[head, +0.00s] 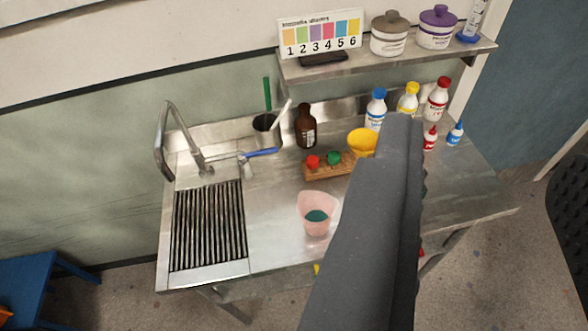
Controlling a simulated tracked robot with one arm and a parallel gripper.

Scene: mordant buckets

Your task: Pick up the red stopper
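The red stopper (313,161) is small and sits at the left end of a wooden rack (318,173) on the steel bench. A green stopper (334,157) sits right beside it in the same rack. My gripper (402,135) shows as a large dark grey shape rising from the bottom of the picture, to the right of the red stopper and apart from it in the picture. Its fingertips cannot be made out, nor whether it is open or shut. It hides the right end of the rack and part of the bench.
A pink beaker (317,212) with green liquid stands in front of the rack. A yellow cup (362,142) and a brown bottle (306,127) stand near it. Capped bottles (437,100) line the back right. A sink tap (185,140) and drain grid (208,225) are at left.

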